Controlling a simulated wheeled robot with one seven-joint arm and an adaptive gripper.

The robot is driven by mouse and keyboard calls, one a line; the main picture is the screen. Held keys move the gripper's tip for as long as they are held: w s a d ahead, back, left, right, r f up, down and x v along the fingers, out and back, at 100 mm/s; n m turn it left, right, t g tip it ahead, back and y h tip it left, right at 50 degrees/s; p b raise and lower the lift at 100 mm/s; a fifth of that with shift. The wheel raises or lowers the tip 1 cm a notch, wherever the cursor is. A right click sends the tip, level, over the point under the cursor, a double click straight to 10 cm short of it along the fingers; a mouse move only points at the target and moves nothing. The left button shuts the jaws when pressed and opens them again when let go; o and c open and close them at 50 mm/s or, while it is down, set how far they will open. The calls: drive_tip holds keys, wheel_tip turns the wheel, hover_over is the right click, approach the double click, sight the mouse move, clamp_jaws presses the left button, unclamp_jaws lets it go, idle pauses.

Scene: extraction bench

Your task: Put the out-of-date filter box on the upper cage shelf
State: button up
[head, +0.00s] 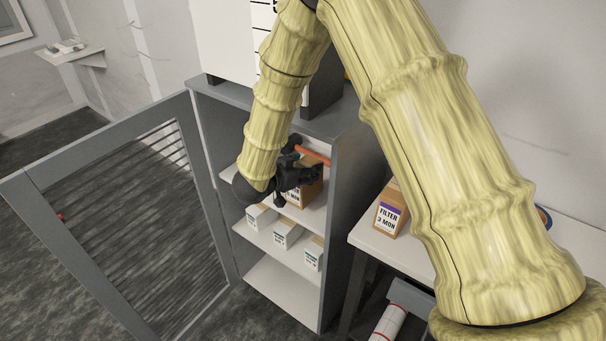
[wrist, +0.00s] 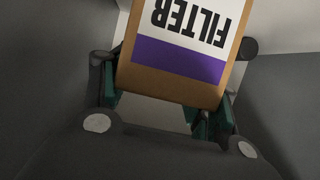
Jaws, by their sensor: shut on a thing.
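My gripper (head: 290,180) is inside the open cage cabinet, at its upper shelf (head: 314,215). It is shut on a brown filter box (head: 313,188), which has a white label and dark lettering. In the wrist view the box (wrist: 172,75) sits between the two fingers, with its FILTER label upside down and a purple band. The box is at the upper shelf; I cannot tell whether its base touches the shelf. My gripper hides part of the box, and its date is not readable.
The cage's mesh door (head: 120,215) stands open to the left. Several small white boxes (head: 287,234) stand on the shelf below; the bottom shelf (head: 283,293) is bare. Another filter box (head: 390,213) with a purple band stands on the white table (head: 376,240) at right. An orange bar (head: 313,155) shows near the held box.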

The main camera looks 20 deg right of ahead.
drive_tip(key=shift+f, duration=1.25)
drive_tip(key=shift+f, duration=0.1)
drive_tip(key=o, duration=1.7)
drive_tip(key=b+v, duration=0.2)
drive_tip(key=v, duration=1)
